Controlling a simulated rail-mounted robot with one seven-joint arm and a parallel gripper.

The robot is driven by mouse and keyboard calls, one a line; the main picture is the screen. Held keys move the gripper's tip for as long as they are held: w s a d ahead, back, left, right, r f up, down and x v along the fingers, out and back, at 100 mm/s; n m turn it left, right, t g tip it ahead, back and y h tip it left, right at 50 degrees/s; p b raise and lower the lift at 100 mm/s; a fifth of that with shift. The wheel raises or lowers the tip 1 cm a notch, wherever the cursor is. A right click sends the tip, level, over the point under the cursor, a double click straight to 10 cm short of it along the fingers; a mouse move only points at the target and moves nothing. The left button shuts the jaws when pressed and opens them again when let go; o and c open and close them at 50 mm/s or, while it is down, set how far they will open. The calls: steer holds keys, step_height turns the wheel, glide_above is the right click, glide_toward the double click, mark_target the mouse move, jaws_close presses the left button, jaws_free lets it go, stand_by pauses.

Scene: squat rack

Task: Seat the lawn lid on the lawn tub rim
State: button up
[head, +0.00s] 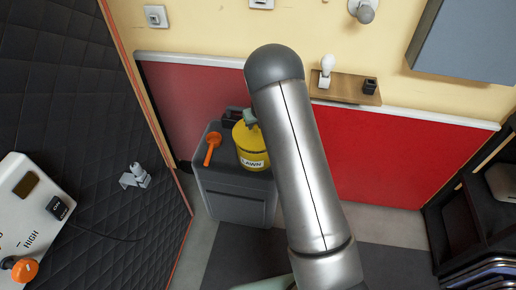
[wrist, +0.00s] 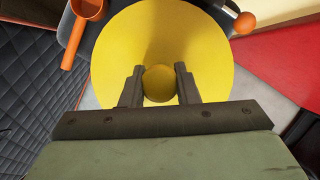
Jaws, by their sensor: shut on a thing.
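The yellow lawn lid (wrist: 160,35) fills the upper middle of the wrist view as a wide disc with a round knob. My gripper (wrist: 158,70) is shut on that knob, one dark finger on each side. In the head view the yellow lawn tub (head: 251,158), with a white "LAWN" label, stands upright on a grey cabinet. The lid (head: 241,130) shows there at the top of the tub, partly behind my arm. Whether it touches the rim all round or sits slightly above it, I cannot tell. The lid hides the rim in the wrist view.
An orange scoop (head: 212,148) lies on the grey cabinet (head: 235,205) left of the tub, and a dark object (head: 232,114) is behind it. A wooden shelf (head: 345,88) with a white bulb is on the wall to the right. A dark padded wall stands left.

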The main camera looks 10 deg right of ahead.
steer(key=shift+f+b, duration=0.6)
steer(key=shift+f, duration=0.8)
stand_by(1.5)
steer(key=o, duration=1.1)
steer(key=shift+r, duration=0.1)
steer(key=v, duration=1.7)
steer(key=shift+s+d+r, duration=0.1)
steer(key=shift+r, duration=0.1)
steer(key=s+a+r+n+g, duration=0.1)
steer(key=s+r+n+g, duration=0.1)
steer(key=s+n, duration=1.5)
steer(key=s+r+n+g, duration=0.2)
steer(key=s+r+n, duration=0.1)
steer(key=s+n, duration=1.4)
steer(key=shift+s+a+r+h, duration=0.4)
steer(key=shift+s, duration=0.6)
